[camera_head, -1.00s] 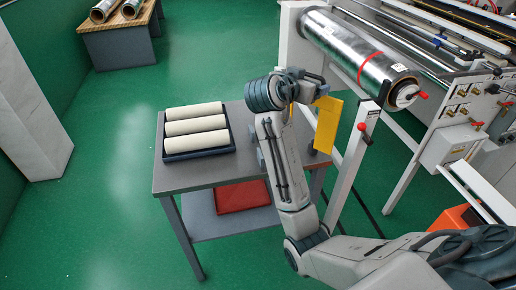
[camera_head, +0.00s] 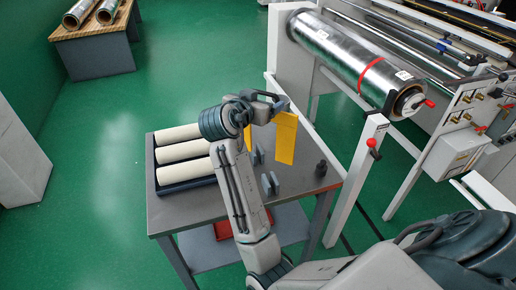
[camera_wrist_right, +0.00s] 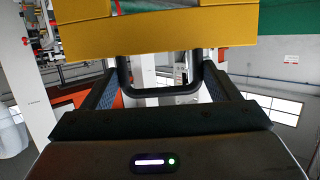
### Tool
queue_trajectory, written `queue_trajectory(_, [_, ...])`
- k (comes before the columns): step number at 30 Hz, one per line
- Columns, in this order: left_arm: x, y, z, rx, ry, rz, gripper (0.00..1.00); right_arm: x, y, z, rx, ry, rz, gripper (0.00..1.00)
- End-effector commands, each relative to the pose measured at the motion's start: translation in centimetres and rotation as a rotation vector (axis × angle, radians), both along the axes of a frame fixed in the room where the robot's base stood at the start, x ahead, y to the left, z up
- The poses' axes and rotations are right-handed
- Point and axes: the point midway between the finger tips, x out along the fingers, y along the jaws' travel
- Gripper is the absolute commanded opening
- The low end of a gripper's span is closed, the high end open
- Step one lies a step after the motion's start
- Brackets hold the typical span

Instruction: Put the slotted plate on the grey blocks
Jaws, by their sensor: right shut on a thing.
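The yellow slotted plate (camera_head: 286,138) hangs upright above the table in the head view, with a second yellow strip to its left across a gap. My right gripper (camera_head: 268,107) is shut on it at its top. In the right wrist view the plate (camera_wrist_right: 160,35) fills the top, and a black handle (camera_wrist_right: 165,91) spans between my fingers. The small grey blocks (camera_head: 269,184) stand on the grey table below the plate, apart from it; my arm may hide some of them. My left gripper is not in view.
A machine with a foil roll (camera_head: 345,62) and white post (camera_head: 352,185) stand close on the right.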

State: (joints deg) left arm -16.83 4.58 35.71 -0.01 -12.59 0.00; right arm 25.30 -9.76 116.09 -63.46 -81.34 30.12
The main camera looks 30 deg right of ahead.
Motion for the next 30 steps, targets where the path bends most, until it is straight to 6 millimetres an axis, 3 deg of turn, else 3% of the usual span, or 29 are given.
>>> queue_trajectory(8, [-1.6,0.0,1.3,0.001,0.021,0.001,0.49,0.0,-0.1,-4.0,-0.003,0.001,0.000,0.11])
queue_trajectory(18, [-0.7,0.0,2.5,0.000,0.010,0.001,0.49,-0.1,-0.1,-7.6,-0.003,0.001,0.000,0.11])
queue_trajectory(27, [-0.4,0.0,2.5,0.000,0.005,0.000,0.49,0.0,-0.1,-8.3,-0.003,-0.003,0.000,0.11])
queue_trajectory(28, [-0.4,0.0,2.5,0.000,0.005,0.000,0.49,-0.1,0.0,-8.5,0.000,0.001,0.000,0.88])
queue_trajectory(30, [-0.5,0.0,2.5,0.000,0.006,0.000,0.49,-0.1,0.0,-8.5,0.000,0.001,0.000,1.00])
